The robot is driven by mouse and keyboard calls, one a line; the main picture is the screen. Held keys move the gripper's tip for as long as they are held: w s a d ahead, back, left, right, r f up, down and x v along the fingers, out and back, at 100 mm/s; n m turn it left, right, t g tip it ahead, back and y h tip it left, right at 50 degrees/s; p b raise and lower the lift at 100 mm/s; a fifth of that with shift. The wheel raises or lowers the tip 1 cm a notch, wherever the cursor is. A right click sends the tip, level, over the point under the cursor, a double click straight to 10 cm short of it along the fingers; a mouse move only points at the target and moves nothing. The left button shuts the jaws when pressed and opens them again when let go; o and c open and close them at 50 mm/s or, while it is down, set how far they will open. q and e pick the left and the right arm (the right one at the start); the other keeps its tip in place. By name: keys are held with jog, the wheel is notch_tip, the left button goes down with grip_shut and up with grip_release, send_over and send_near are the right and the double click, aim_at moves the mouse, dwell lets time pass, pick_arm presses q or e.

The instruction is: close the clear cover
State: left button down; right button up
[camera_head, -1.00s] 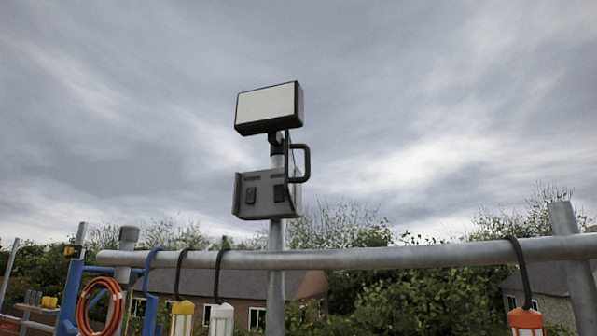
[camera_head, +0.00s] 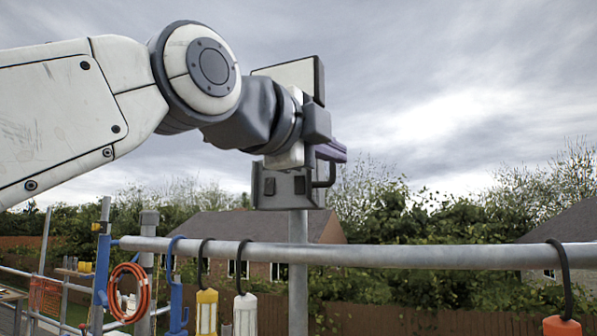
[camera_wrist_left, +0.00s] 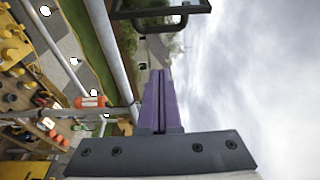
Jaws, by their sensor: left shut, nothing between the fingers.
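The grey switch box (camera_head: 284,190) is fixed on a post, with two dark switches on its front. A black handle (camera_head: 326,180) stands out at its right side. The clear cover itself is hard to make out, and my gripper hides its upper part. My left gripper (camera_head: 338,151) has purple fingers, shut and empty, just above and beside the handle. In the left wrist view the fingers (camera_wrist_left: 160,95) point toward a black-framed part with a handle (camera_wrist_left: 160,12) at the top edge, apart from it. My right gripper is not in view.
Open air lies to the right of the box.

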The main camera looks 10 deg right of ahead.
pick_arm(q)
jog(key=w+d+p, duration=0.3)
jog(key=w+p, duration=0.2)
jog(key=w, duration=0.2)
jog(key=shift+w+d+r+p, duration=0.15)
jog(key=shift+p, duration=0.2)
dwell(0.4)
